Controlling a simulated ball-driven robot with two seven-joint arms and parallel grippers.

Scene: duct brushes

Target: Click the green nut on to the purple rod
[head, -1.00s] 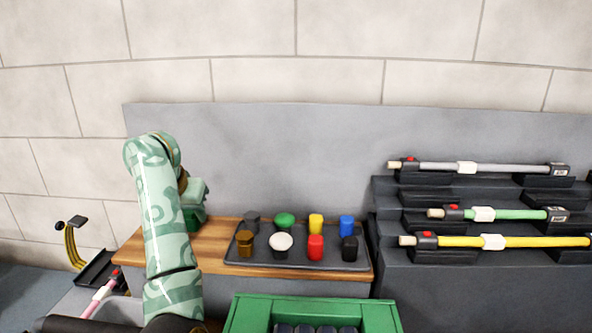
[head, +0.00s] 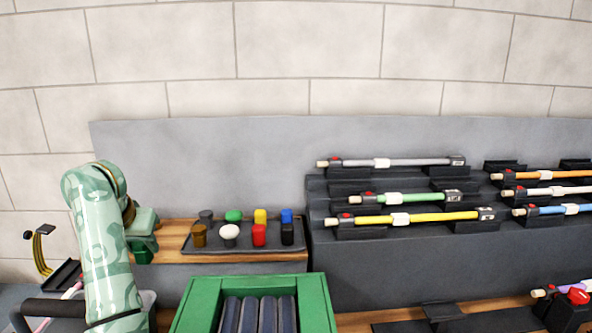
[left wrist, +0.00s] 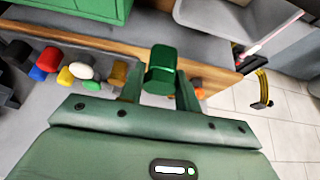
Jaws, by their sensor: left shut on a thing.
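My left gripper (head: 142,246) is shut on a dark green nut (left wrist: 163,68), a short cylinder that shows between the two fingers in the left wrist view. In the head view the gripper hangs left of the tray, over the left part of the wooden bench top, and mostly hides the nut. A purple rod (head: 576,287) shows only in part at the lower right edge of the head view, in a dark holder with a red knob, far from the gripper. My right gripper is not in view.
A dark tray (head: 205,249) holds several coloured pieces, including a bright green one (head: 234,215). A green crate (head: 320,305) with dark rolls stands in front. Stepped racks (head: 318,206) at the right hold several coloured rods. A pink rod (left wrist: 265,42) lies near the bench's left end.

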